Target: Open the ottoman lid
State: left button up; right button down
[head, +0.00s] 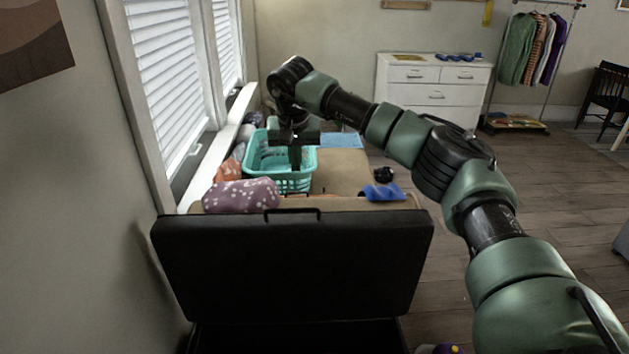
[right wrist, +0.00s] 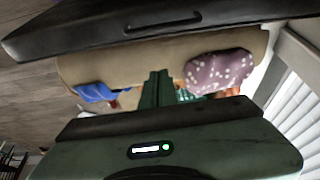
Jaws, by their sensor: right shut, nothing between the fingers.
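The ottoman lid (head: 290,265) is black and stands raised, close to upright, in the lower middle of the head view. A dark bar handle (head: 292,211) shows at its upper edge. The dark ottoman interior (head: 300,338) shows below it. In the right wrist view the lid (right wrist: 140,24) crosses the top, with its handle (right wrist: 163,23). My right gripper (head: 295,165) is beyond the lid, apart from it, over the turquoise basket. Its fingers, shut and empty, also show in the wrist view (right wrist: 157,86). My left gripper is not in view.
Behind the lid, a tan surface (head: 338,172) bears the turquoise basket (head: 262,172), a spotted purple cloth (head: 242,196) and a blue cloth (head: 384,192). A window wall bounds the left. A white dresser (head: 437,100) stands at the back; wooden floor (head: 530,190) is open at right.

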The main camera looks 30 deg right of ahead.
send_over(298, 219)
jog(key=w, duration=0.2)
notch_tip(298, 219, down, 5)
jog(key=f, duration=0.1)
jog(key=d+f, duration=0.1)
jog(key=p, duration=0.1)
jog(key=shift+w+d+f, duration=0.25)
jog(key=shift+w+f, duration=0.05)
jog(key=shift+f, duration=0.1)
jog(key=shift+s+a+f+p, duration=0.25)
jog(key=shift+s+a+f, duration=0.1)
jog(key=shift+s+f, duration=0.2)
jog(key=shift+s+a+f+p, duration=0.2)
jog(key=shift+s+a+f, duration=0.1)
jog(key=shift+s+f, duration=0.25)
jog(key=shift+s+a+f, duration=0.15)
jog(key=shift+s+f, duration=0.05)
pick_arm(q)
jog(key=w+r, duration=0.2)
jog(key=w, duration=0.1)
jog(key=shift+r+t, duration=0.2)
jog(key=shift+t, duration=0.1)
pick_arm(e)
jog(key=shift+f, duration=0.1)
